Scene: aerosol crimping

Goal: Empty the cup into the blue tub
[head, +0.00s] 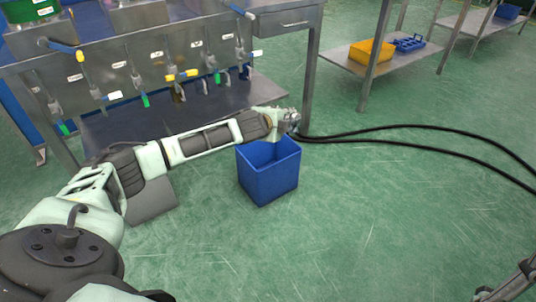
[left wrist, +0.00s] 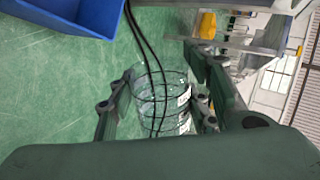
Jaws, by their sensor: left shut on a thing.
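The blue tub (head: 270,181) stands upright on the green floor in the head view. One corner of the tub (left wrist: 72,14) shows at the upper left of the left wrist view. My left gripper (head: 289,121) is just above the tub's far right rim. In the left wrist view it is shut on the clear, see-through cup (left wrist: 160,97), which sits between its fingers. The cup's contents and exact tilt are hard to tell. In the head view the gripper mostly hides the cup. Part of my right gripper (head: 511,285) is at the lower right corner, cut off.
Black cables (head: 420,128) run right from near the gripper. The floor in front is clear.

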